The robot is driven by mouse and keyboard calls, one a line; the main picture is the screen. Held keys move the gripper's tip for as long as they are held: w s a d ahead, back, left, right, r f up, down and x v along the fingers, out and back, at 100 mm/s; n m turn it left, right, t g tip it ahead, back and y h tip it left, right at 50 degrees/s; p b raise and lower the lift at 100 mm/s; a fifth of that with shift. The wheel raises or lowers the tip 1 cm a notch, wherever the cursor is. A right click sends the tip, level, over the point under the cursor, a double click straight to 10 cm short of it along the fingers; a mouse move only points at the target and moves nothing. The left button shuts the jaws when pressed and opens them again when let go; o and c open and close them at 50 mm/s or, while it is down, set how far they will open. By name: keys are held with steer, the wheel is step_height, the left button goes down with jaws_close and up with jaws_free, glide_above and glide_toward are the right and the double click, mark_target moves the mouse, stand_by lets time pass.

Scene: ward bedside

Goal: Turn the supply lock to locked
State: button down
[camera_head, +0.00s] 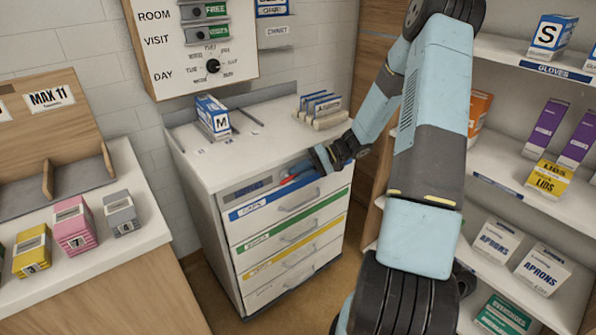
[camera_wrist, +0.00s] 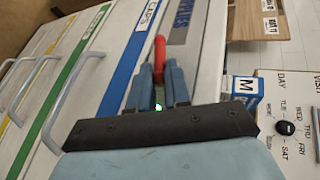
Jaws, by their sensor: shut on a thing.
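The supply lock shows as a red handle (camera_wrist: 160,48) on the top panel of the white cabinet (camera_head: 208,175), beside the dark supplies label (camera_wrist: 181,20). In the head view the red handle (camera_head: 290,181) is mostly hidden by my gripper (camera_head: 312,168). My gripper comes in from the right at the cabinet's upper front. In the wrist view my gripper (camera_wrist: 160,72) has one finger on each side of the handle and is shut on it. A small green spot (camera_wrist: 158,105) shows between the fingers. The lock's position markings are not readable.
Drawers with blue, green and yellow strips and bar handles (camera_head: 298,200) lie below the lock. A blue M box (camera_head: 213,118) stands on the cabinet. A wall board (camera_head: 190,45) hangs behind. Shelves (camera_head: 490,152) stand at right, a counter (camera_head: 100,215) at left.

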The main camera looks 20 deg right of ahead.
steer(key=shift+d+f+m+y, duration=0.1)
steer(key=shift+f+m+y, duration=0.25)
steer(key=shift+y, duration=0.6)
steer(key=shift+f+m+y, duration=0.3)
steer(key=shift+m+y, duration=0.05)
steer(key=shift+y, duration=0.6)
steer(key=shift+f, duration=0.1)
steer(key=c, duration=1.1)
jaws_free()
steer(key=d, duration=1.3)
steer(key=shift+s+d+r, duration=0.4)
